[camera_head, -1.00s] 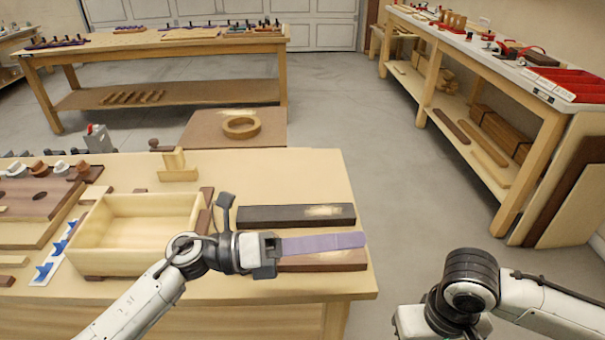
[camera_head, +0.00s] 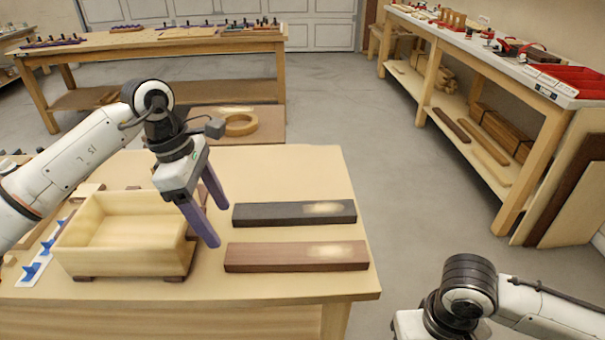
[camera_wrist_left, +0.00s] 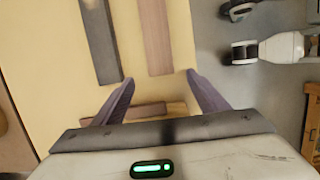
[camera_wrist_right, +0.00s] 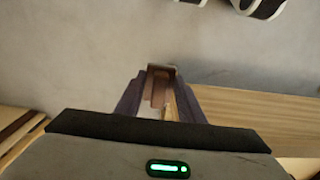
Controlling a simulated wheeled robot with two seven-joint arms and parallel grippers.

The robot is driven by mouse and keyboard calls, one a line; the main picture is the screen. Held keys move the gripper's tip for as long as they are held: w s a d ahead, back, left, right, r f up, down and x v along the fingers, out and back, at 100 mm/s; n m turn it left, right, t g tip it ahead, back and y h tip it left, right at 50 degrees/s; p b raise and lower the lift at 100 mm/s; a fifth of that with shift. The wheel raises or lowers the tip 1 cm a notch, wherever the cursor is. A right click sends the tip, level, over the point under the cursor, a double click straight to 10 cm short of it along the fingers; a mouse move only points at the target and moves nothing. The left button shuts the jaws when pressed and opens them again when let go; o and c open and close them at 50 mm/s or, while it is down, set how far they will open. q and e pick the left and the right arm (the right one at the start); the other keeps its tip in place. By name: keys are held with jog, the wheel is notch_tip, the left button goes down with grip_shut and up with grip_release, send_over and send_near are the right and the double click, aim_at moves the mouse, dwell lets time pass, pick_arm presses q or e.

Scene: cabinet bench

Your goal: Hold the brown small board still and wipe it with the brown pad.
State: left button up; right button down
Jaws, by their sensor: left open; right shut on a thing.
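The brown small board (camera_head: 270,258) lies flat on the bench near its front right, with a pale smudge toward its right end. It also shows in the left wrist view (camera_wrist_left: 155,40). My left gripper (camera_head: 218,226) is open and empty, with purple fingers pointing down, between the wooden box and the boards' left ends. It touches neither board, as far as I can tell. My right gripper (camera_wrist_right: 158,78) is shut on a brown thing (camera_wrist_right: 157,88), which looks like the brown pad and is partly hidden by the fingers. In the head view only my right arm shows, off the bench's right side.
A dark board (camera_head: 270,214) with a similar pale smudge lies just behind the brown one. An open wooden box (camera_head: 120,262) stands left of my left gripper. Blue-pegged white strip (camera_head: 35,262) is farther left. The bench top (camera_head: 290,175) behind the boards is clear.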

aim_at(239, 253)
pick_arm(q)
jog(key=b+x, duration=0.6)
jog(key=x, duration=0.4)
jog(key=shift+d+f, duration=0.2)
jog(key=shift+f, duration=0.1)
